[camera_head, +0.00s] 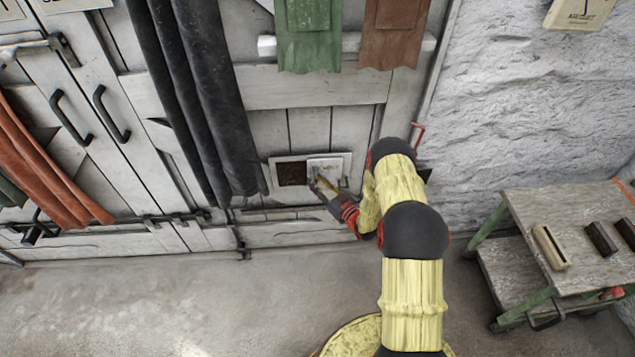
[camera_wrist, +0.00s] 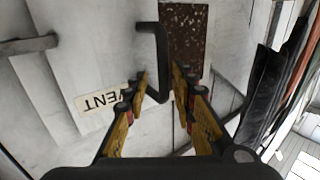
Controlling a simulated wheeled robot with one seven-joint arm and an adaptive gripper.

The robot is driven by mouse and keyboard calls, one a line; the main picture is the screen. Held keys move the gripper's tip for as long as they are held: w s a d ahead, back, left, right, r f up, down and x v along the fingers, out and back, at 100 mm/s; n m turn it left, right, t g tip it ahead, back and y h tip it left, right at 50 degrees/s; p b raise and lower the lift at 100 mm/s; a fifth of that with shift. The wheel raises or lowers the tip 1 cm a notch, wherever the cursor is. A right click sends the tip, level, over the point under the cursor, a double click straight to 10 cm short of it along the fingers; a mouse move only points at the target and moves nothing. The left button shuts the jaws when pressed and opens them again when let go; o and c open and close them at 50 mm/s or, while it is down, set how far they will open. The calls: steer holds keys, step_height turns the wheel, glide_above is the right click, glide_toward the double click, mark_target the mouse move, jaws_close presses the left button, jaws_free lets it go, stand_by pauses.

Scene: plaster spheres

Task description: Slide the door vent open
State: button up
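The door vent is a pale frame (camera_head: 348,160) low in the white plank door. Its left part shows a dark rusty mesh (camera_head: 291,173), also seen in the wrist view (camera_wrist: 184,45). A white sliding panel (camera_head: 325,163) covers the right part. In the wrist view the panel carries a "VENT" label (camera_wrist: 105,98) and a black bar handle (camera_wrist: 158,55). My gripper (camera_head: 314,181) is at the panel. In the wrist view its yellow-brown fingers (camera_wrist: 159,72) are apart, with the handle's lower part between them. I see a gap beside the handle; contact cannot be told.
Dark hanging strips (camera_head: 205,95) hang left of the vent. Green (camera_head: 308,40) and brown (camera_head: 394,38) cloths hang above it. A red hook (camera_head: 418,135) is right of it. A worn cart (camera_head: 565,220) with small blocks stands at right. Concrete floor (camera_head: 160,300) is clear at lower left.

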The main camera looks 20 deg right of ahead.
steer(key=v, duration=1.1)
steer(key=shift+s, duration=0.35)
steer(key=shift+d, duration=0.15)
